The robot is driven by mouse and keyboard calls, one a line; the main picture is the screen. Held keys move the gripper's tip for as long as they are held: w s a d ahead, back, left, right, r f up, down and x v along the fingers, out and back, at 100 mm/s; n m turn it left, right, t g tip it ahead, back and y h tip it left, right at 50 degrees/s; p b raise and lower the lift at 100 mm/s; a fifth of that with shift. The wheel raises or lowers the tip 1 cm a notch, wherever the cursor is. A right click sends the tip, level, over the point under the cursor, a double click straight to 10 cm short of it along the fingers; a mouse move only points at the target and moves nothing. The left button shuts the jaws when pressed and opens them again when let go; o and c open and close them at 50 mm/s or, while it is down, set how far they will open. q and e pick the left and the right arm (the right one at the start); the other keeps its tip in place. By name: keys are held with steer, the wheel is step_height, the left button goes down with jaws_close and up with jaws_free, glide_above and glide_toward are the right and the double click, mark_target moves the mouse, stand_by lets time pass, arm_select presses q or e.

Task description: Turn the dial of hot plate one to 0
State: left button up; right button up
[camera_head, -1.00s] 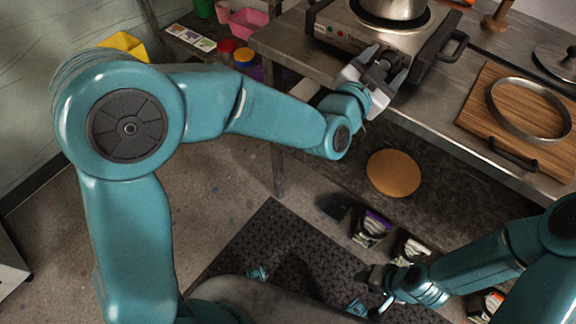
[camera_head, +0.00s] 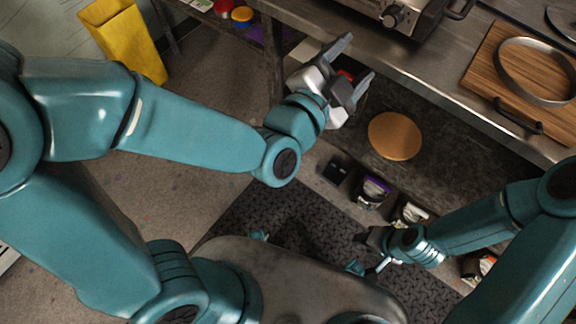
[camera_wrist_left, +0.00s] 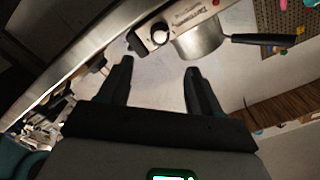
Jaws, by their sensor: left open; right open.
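A steel hot plate (camera_head: 425,12) sits at the top edge of the head view, partly cut off. Its dark dial (camera_head: 393,16) is on the front face. In the left wrist view the dial (camera_wrist_left: 160,33) shows on the hot plate's front panel (camera_wrist_left: 190,12), beyond the fingertips. The dial's setting is too small to read. My left gripper (camera_head: 356,62) is open and empty, in front of the counter and below the dial, apart from it. Its two fingers also show in the left wrist view (camera_wrist_left: 158,66). My right gripper (camera_head: 368,256) is open, low over the dark mat.
A steel pot (camera_wrist_left: 200,42) with a black handle is by the hot plate. A wooden board (camera_head: 490,75) with a metal ring (camera_head: 500,62) lies on the counter (camera_head: 430,72) at right. Below are a round cork disc (camera_head: 394,136) and several bags. A yellow bin (camera_head: 125,42) stands left.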

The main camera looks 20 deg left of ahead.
step_height(320, 180, down, 5)
steer(key=b, duration=0.3)
arm_select(q)
steer(key=s+a+f+n+g+p, duration=0.2)
steer(key=s+f+n+g+p, duration=0.1)
steer(key=f, duration=0.4)
steer(key=s+a+f+n+g+y+p, duration=0.1)
steer(key=s+a+f+n+g+p, duration=0.1)
steer(key=f+p, duration=0.6)
steer(key=s+a+f+n+g+y+p, duration=0.1)
steer(key=s+a+f+n+g+p, duration=0.2)
steer(key=f+n+g+p, duration=0.2)
step_height(320, 180, down, 3)
steer(key=g+p, duration=0.1)
steer(key=g, duration=0.2)
steer(key=shift+s+n, duration=0.4)
arm_select(e)
step_height(320, 180, up, 18)
steer(key=shift+f, duration=0.25)
arm_select(q)
steer(key=shift+a+f, duration=0.1)
steer(key=shift+a, duration=0.1)
arm_select(e)
steer(key=shift+r, duration=0.1)
